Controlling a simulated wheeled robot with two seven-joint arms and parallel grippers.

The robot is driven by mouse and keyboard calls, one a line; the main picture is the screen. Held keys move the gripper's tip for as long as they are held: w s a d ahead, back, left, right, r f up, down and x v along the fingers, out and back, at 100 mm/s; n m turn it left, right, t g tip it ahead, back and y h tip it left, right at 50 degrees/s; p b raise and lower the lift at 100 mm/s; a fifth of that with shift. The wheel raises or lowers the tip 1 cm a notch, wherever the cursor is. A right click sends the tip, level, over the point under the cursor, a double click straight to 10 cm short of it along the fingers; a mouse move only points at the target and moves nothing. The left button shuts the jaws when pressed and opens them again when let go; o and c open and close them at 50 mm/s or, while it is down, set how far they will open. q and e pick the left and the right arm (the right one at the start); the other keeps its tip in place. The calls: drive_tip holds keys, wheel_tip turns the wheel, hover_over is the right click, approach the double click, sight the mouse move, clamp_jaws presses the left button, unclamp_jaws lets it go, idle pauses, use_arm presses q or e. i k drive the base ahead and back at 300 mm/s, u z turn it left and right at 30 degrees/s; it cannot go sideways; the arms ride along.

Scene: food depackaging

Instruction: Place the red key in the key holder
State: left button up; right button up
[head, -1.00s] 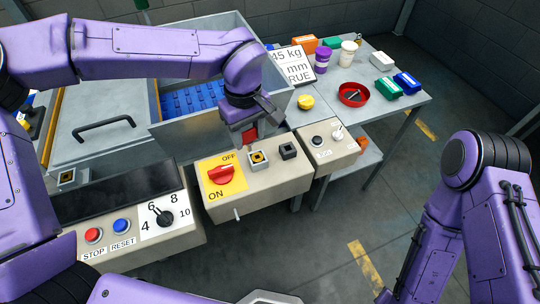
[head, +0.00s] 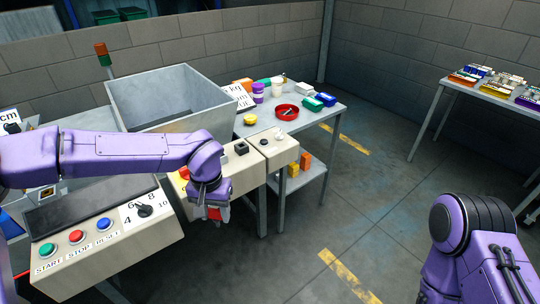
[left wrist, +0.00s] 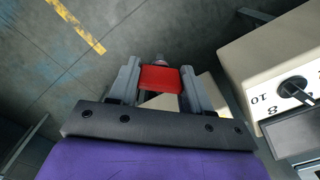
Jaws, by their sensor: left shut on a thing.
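My left gripper (head: 213,208) is shut on the red key (head: 214,214), in front of the beige control boxes. In the left wrist view the key's red head (left wrist: 160,78) sits between the two fingers (left wrist: 157,88); the floor shows beyond it. A black square socket piece (head: 241,148) is on the control box behind the gripper. I cannot tell which thing is the key holder. The red rotary switch is mostly hidden by my left wrist. My right gripper is out of view; only its arm shows at the lower right.
A grey side table (head: 312,118) holds a red dish (head: 287,112), a yellow piece (head: 250,119), cups and coloured boxes. A control panel (head: 105,235) with buttons and a dial stands at the left. A large grey bin (head: 150,125) is behind. The floor at centre right is clear.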

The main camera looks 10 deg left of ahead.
sight(242, 152)
drive_tip(key=z, duration=1.45)
drive_tip(key=i, duration=2.6)
drive_tip(key=u, duration=3.45)
drive_tip(key=i, duration=0.35)
drive_tip(key=u, duration=0.1)
